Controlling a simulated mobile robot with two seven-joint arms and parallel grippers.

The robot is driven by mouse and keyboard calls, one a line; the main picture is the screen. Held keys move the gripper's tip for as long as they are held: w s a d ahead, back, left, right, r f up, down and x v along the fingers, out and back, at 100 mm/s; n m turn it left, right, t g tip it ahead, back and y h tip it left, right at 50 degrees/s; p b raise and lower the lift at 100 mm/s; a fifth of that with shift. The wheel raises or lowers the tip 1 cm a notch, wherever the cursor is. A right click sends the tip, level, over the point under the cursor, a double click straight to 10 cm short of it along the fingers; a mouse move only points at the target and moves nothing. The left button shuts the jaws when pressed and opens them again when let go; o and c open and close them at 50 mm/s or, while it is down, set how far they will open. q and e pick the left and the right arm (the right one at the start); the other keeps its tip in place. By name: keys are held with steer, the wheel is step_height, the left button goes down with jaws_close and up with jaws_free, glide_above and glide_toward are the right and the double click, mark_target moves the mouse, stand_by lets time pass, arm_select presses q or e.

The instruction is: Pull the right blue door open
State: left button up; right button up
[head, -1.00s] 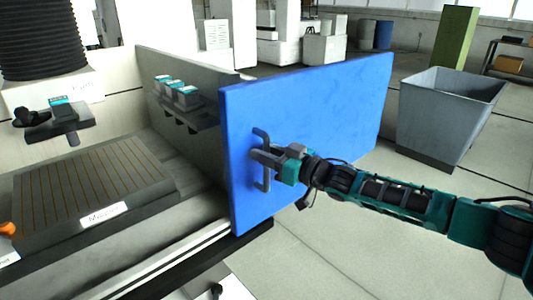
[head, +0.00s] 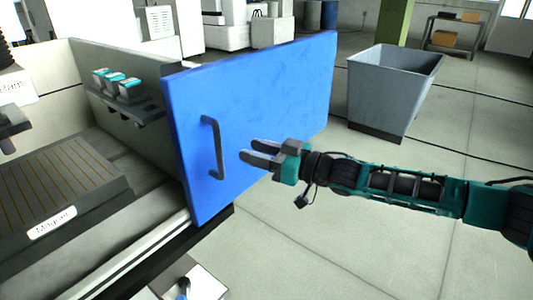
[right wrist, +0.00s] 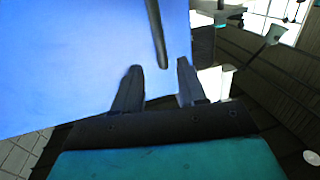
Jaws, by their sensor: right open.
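The right blue door (head: 265,105) stands swung out from the machine in the head view. Its dark handle (head: 212,148) is a vertical bar near the door's left edge. My right gripper (head: 246,155) is open and empty, to the right of the handle and apart from it, in front of the door's face. In the right wrist view the door (right wrist: 75,65) fills the left side, and the handle (right wrist: 158,35) lies beyond the open fingertips of my right gripper (right wrist: 160,66). My left gripper is not in view.
The machine's open work area with a slatted magnet table (head: 50,185) lies at the left. A shelf (head: 135,105) with small boxes is on the panel behind the door. A grey bin (head: 390,90) stands at the right. The floor in front is clear.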

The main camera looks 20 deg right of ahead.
steer(key=shift+v, duration=1.2)
steer(key=s+a+f+m+h, duration=0.2)
steer(key=s+a+f, duration=0.8)
steer(key=f, duration=0.3)
steer(key=s+d+f+m+g+h, duration=0.1)
steer(key=s+d+f+m+h, duration=0.1)
steer(key=s+d+f+h, duration=0.2)
steer(key=s+d+f+m+g+h, duration=0.1)
steer(key=s+d+f+h, duration=0.3)
steer(key=s+f, duration=0.6)
steer(key=s+d+m, duration=0.1)
steer(key=d, duration=0.1)
steer(key=shift+d+h, duration=0.25)
steer(key=shift+h, duration=0.15)
